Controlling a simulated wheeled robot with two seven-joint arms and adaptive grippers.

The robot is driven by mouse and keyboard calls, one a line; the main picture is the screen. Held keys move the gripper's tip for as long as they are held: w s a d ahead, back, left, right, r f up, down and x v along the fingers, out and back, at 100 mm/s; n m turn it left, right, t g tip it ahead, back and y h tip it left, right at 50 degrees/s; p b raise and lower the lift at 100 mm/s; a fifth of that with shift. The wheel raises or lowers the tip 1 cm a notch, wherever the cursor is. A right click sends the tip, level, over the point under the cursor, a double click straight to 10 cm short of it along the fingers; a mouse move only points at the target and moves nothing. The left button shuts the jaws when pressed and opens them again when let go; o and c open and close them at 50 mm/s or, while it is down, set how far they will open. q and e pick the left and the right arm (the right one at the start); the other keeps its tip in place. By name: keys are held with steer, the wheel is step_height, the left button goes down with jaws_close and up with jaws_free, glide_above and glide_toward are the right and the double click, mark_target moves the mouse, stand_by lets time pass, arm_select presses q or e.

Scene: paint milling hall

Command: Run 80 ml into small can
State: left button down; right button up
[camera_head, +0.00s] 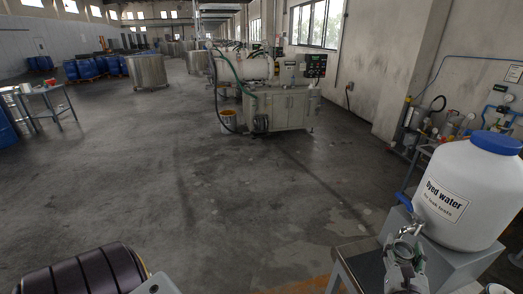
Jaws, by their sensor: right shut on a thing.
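A large white jug (462,190) with a blue lid and a "Dyed water" label stands at the right. Its metal tap (412,228) points down to the left and has a blue lever (404,202). My right gripper (404,256) is below the tap at the lower right, shut on what looks like a small metal can (400,246). The can is mostly hidden by the gripper and tap, and its contents cannot be made out. I cannot see any liquid stream. My left gripper is out of view.
The jug rests on a grey block (455,262) beside a small stand with a dark top (366,268). Pipes and valves (425,125) line the right wall. A milling machine (282,105) stands farther back.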

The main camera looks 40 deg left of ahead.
mark_target(412, 250)
steer(key=shift+r, duration=0.1)
stand_by(0.7)
steer(key=shift+s+a+r+y, duration=0.1)
steer(key=shift+a+r+y, duration=0.2)
steer(key=shift+a+r+n+y, duration=0.15)
steer(key=shift+r+n+y, duration=0.2)
steer(key=shift+r, duration=0.5)
steer(key=d+r, duration=0.1)
steer(key=r, duration=0.1)
steer(key=w+d+r, duration=0.1)
steer(key=d+r, duration=0.1)
steer(key=shift+w+r, duration=0.1)
steer(key=shift+w, duration=0.1)
steer(key=d+f+m+h, duration=0.2)
steer(key=d+h, duration=0.1)
steer(key=d, duration=0.5)
steer(key=d+f+m+h, duration=0.1)
steer(key=d+f+h, duration=0.15)
steer(key=d, duration=0.55)
steer(key=s+d+f, duration=0.2)
steer(key=s+f, duration=0.3)
steer(key=f, duration=0.4)
steer(key=shift+s+f+t, duration=0.15)
steer(key=shift+f+t, duration=0.05)
steer(key=shift+t, duration=0.1)
steer(key=shift+m, duration=0.25)
